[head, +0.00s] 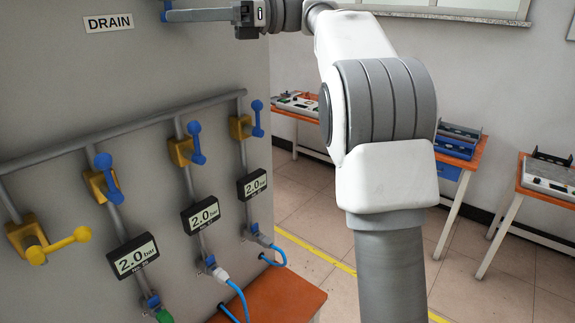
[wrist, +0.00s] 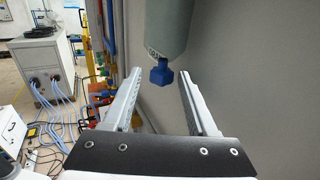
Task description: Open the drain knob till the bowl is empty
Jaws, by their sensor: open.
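A DRAIN label (head: 108,22) is on the grey cabinet wall, at the upper left of the head view. My gripper (head: 168,15) is at the top edge of the head view, right of the label, with its fingers pointing left along the wall. In the wrist view my gripper (wrist: 161,76) is open. A blue knob-like piece (wrist: 162,72) under a grey-green cylinder shows between the fingertips, with gaps on both sides. It looks like the drain knob, but I cannot tell for certain.
A grey pipe (head: 130,130) runs across the cabinet with a yellow-handled valve (head: 60,243) and several blue-handled valves (head: 194,142). Gauges (head: 133,258) reading 2.0 bar hang below. An orange table (head: 275,297) stands below, and orange-topped benches (head: 545,185) stand at right.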

